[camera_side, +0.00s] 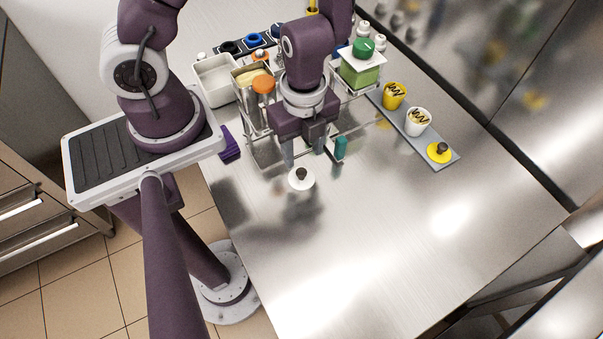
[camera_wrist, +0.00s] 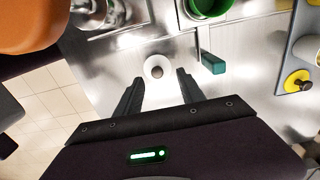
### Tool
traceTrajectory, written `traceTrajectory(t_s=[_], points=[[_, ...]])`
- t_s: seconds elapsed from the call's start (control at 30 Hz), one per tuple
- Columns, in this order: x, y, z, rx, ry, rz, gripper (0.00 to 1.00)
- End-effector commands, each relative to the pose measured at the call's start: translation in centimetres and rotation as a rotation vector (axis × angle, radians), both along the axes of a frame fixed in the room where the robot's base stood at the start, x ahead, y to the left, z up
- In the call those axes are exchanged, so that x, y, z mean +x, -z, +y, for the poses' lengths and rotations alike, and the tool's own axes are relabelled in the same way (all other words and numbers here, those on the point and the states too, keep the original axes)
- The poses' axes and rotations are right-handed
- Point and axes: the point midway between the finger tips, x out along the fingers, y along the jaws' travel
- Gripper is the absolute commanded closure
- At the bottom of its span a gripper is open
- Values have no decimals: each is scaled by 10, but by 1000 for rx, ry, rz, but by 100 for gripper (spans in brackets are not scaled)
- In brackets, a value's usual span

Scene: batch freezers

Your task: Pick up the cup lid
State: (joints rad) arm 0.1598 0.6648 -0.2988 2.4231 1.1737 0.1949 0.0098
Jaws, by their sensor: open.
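A round white cup lid (camera_side: 301,181) with a dark knob lies on the steel table, just in front of my gripper (camera_side: 305,155) in the side view. In the wrist view, the white lid (camera_wrist: 156,66) shows just beyond and between the fingertips. My gripper (camera_wrist: 159,79) is open with nothing between its fingers. A yellow lid (camera_side: 439,153) with a dark knob sits on the grey strip at the right; it also shows in the wrist view (camera_wrist: 298,81). The height of the fingertips above the table is hard to tell.
A wire rack (camera_side: 262,150) stands behind and beside my gripper, with a teal-handled tool (camera_side: 340,148) close to the right finger. A yellow cup (camera_side: 395,95) and a white cup (camera_side: 418,122) stand on the grey strip (camera_side: 447,164). The table's front is clear.

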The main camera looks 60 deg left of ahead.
Motion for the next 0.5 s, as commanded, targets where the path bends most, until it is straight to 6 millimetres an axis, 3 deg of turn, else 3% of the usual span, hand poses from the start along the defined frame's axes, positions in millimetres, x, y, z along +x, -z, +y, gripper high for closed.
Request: traceTrajectory(t_s=[0.5], points=[[-9,46,-5,6,-4,6,54]])
